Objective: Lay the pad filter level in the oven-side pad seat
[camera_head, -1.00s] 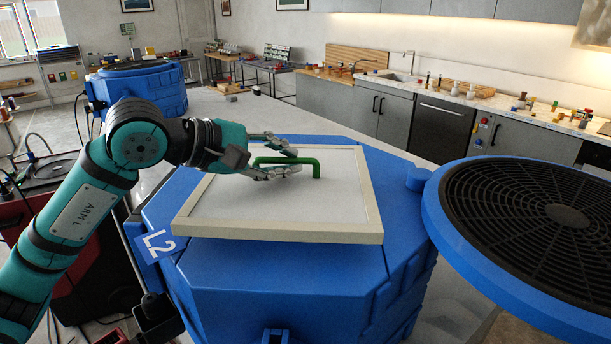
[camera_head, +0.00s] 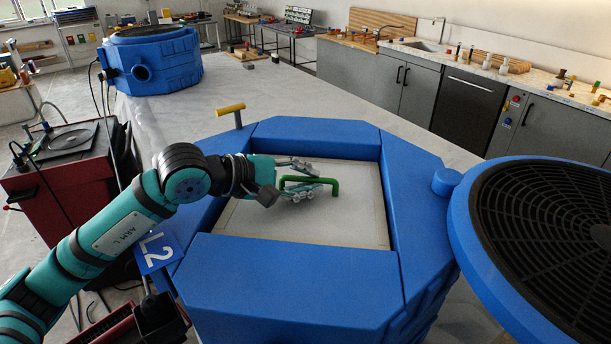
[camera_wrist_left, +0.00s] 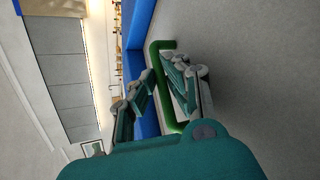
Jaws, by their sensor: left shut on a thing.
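The pad filter (camera_head: 300,222) is a flat grey-white square panel with a pale rim and a green bar handle. It sits down inside the square opening of the blue octagonal housing marked L2 (camera_head: 290,268), with its top below the blue walls. Its near edge is hidden by the near wall, so I cannot tell if it rests fully level. My left gripper (camera_head: 312,188) is shut on the green handle (camera_head: 334,188). In the left wrist view the fingers (camera_wrist_left: 165,90) lie around the handle (camera_wrist_left: 160,60). My right gripper is not in view.
A round blue lid with a black grille (camera_head: 550,235) stands open on the right. A yellow-topped T-handle (camera_head: 231,109) is at the housing's back left. A second blue housing (camera_head: 150,62) is at the back left. A red cabinet (camera_head: 70,185) stands left.

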